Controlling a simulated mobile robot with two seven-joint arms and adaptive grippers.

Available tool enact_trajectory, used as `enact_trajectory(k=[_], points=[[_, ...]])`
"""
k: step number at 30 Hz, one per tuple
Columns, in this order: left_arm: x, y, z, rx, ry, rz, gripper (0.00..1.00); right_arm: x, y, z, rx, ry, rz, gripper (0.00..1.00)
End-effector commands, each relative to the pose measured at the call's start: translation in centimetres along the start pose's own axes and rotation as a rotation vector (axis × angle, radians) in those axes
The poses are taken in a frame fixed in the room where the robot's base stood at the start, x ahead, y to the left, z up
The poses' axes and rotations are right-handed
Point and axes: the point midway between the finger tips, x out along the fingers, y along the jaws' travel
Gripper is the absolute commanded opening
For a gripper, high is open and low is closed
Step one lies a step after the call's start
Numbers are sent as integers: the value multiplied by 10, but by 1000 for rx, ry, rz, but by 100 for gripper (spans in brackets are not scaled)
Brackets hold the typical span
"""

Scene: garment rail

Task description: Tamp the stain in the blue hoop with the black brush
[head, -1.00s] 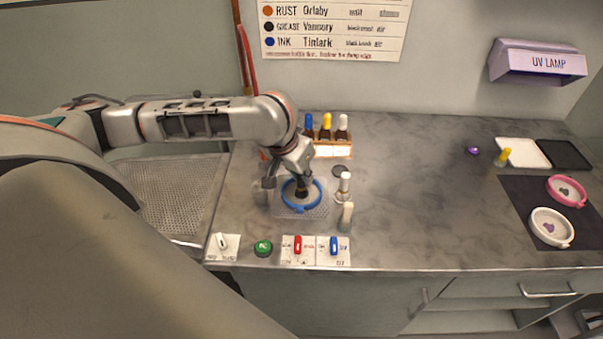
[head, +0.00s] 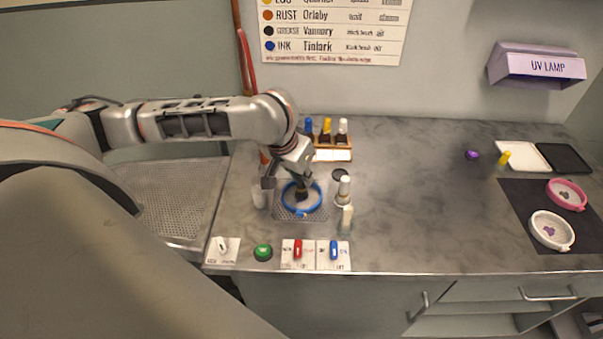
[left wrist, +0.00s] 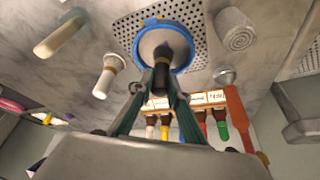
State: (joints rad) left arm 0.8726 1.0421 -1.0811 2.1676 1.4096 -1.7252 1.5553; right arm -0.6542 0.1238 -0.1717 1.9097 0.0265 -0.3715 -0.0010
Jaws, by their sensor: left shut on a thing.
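The blue hoop (head: 301,211) lies on a perforated plate (head: 322,213) at the bench's left part. It also shows in the left wrist view (left wrist: 189,51) with pale fabric in it. My left gripper (head: 300,180) is above the hoop, pointing down, shut on the black brush (head: 301,193). In the left wrist view the fingers (left wrist: 161,82) close around the brush (left wrist: 163,68), whose dark end is over the middle of the fabric. My right gripper is not in view.
A dropper rack (head: 333,155) is behind. Switches and a green button (head: 263,252) line the front edge. White (head: 551,230) and pink (head: 567,195) hoops lie far right; the bench middle is clear.

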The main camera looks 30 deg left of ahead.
Motion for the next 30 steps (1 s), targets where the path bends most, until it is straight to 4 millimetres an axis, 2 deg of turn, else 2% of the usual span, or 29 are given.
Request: enact_trajectory(k=[14, 30], points=[[10, 0, 4, 0, 0, 0, 0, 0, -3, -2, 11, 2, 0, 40], [-7, 0, -3, 0, 0, 1, 0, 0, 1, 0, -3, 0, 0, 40]])
